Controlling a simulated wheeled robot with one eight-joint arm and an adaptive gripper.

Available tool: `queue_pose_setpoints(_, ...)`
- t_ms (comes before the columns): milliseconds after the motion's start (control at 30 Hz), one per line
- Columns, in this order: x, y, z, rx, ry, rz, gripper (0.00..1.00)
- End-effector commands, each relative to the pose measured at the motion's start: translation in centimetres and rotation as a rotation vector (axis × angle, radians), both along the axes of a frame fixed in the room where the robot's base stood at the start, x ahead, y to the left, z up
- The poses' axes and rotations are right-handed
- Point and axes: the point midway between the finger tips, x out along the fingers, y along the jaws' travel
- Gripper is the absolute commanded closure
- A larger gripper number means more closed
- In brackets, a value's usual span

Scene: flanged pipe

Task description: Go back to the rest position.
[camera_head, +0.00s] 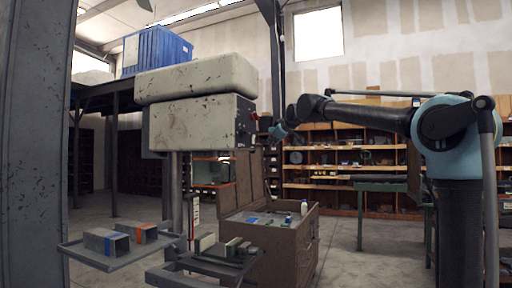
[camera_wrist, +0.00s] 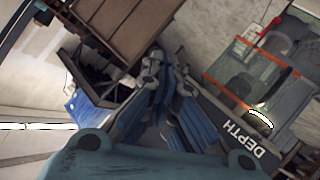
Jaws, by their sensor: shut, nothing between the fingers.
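My gripper (camera_wrist: 165,68) shows in the wrist view, with its blue-grey fingers drawn together and nothing between them. In the head view my arm reaches left from the right side at about shoulder height. Its far end (camera_head: 280,131) is small and partly hidden behind the dark forearm, in front of the shelves and well above the floor. The gripper touches nothing that I can see. I cannot make out a flanged pipe in either view.
A large grey machine (camera_head: 197,122) stands left of my arm. A left tray (camera_head: 99,262) bears grey blocks with blue and orange bands. Another tray (camera_head: 190,276) and a brown cabinet (camera_head: 284,243) stand in the middle. A green bench (camera_head: 377,187) and shelves are behind. Floor shows right of the cabinet.

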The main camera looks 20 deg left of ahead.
Motion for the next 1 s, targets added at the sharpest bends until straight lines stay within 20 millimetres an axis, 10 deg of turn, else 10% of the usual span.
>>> queue_pose_setpoints(533, -0.2, -2.1, -1.2, -0.008, 0.027, -0.025, 1.00)
queue_pose_setpoints(1000, -6.0, -22.5, -15.9, -0.050, 0.346, -0.312, 1.00)
